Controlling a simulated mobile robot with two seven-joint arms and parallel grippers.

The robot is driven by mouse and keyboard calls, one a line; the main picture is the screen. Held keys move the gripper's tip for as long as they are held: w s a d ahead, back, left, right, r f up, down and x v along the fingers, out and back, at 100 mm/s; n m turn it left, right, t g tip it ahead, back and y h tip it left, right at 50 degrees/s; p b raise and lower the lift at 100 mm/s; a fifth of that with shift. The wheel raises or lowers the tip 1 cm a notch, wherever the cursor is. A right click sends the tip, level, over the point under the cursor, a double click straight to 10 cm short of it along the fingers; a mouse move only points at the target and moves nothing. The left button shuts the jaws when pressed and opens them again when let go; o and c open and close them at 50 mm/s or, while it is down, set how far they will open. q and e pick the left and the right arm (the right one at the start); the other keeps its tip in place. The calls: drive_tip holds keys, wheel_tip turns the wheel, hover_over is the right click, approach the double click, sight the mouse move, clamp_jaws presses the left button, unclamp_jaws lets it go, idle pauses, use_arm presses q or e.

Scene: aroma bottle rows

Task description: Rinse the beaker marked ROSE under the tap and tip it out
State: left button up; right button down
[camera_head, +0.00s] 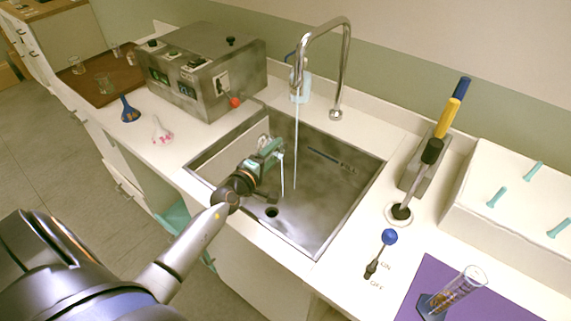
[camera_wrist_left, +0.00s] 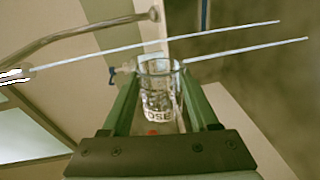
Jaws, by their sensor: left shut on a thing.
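My left gripper (camera_head: 268,158) is over the sink (camera_head: 325,215), shut on the clear glass beaker. In the left wrist view the beaker (camera_wrist_left: 160,88) is between the fingers (camera_wrist_left: 160,100), with the letters "OSE" readable on its label. The beaker is tipped well over onto its side, and a thin stream runs down from its rim. The tap (camera_head: 345,60) is running. Its stream (camera_head: 296,130) falls into the sink, passing close to the beaker's mouth but apart from it. In the head view the gripper largely hides the beaker. My right gripper is out of view.
A blue-knobbed lever (camera_head: 389,237) stands beside ON/OFF lettering. A metal control box (camera_head: 195,75) and two funnel-shaped items stand left of the sink. To the right are a purple mat (camera_head: 415,300) with a cylinder (camera_head: 460,290), and a white pegged block (camera_head: 490,160).

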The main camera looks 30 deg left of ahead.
use_arm(q)
drive_tip(key=shift+d, duration=0.1)
idle(0.4)
drive_tip(key=shift+d+r+m, duration=0.1)
drive_tip(key=shift+m, duration=0.5)
drive_tip(key=shift+d+r+m+y, duration=0.1)
drive_tip(key=shift+d+m+y, duration=0.15)
drive_tip(key=shift+m, duration=0.45)
drive_tip(key=shift+a, duration=0.1)
drive_tip(key=shift+a+f+n+b, duration=0.1)
drive_tip(key=shift+a+n+b, duration=0.1)
drive_tip(key=shift+n, duration=0.45)
drive_tip(key=shift+a+f+n+b, duration=0.1)
drive_tip(key=shift+a+n, duration=0.05)
drive_tip(key=shift+n, duration=0.5)
